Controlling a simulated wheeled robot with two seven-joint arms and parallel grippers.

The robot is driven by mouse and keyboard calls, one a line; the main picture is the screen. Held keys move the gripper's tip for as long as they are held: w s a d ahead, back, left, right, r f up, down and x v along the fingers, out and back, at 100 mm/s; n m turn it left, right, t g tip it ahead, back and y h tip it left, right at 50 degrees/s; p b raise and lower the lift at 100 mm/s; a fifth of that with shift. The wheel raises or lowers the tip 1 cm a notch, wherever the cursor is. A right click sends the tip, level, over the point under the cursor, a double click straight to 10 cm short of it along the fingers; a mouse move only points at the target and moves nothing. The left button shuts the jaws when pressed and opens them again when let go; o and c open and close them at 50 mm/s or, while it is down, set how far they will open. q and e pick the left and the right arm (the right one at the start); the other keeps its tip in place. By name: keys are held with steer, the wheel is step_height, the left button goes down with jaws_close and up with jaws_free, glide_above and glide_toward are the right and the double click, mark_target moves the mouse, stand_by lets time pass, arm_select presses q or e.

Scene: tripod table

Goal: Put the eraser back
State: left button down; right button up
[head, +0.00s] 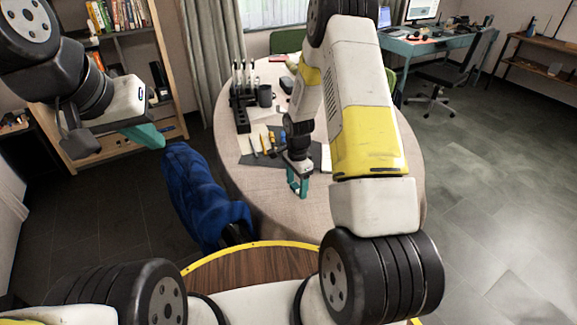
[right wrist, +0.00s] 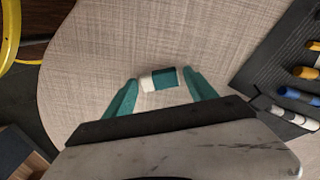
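In the head view my right gripper (head: 298,185) is low over the near part of the table, and the eraser is not distinguishable there. My left gripper (head: 150,135) is off the table at the left; its finger opening is unclear.
A dark mat (right wrist: 262,62) with several markers or tools lies close to the right gripper. A black organizer (head: 241,112) with upright items and a dark cup (head: 265,96) stand at the table's left. A blue draped thing (head: 195,190) stands left of the table.

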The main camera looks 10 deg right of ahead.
steer(key=shift+o, duration=0.3)
step_height(320, 180, up, 12)
step_height(320, 180, up, 18)
steer(key=n+t+y, duration=0.1)
steer(key=n+t, duration=0.2)
steer(key=n, duration=0.3)
glide_above(297, 187)
steer(key=s, duration=0.7)
steer(key=s+a+r+n+t, duration=0.1)
steer(key=s+r+n, duration=0.3)
steer(key=s, duration=0.4)
steer(key=s+a+r+n+t+y, duration=0.1)
steer(key=s+r+n, duration=0.3)
steer(key=s, duration=0.5)
steer(key=shift+a+r+n+t, duration=0.15)
steer(key=shift+r+n+t, duration=0.15)
steer(key=shift+r+t, duration=0.5)
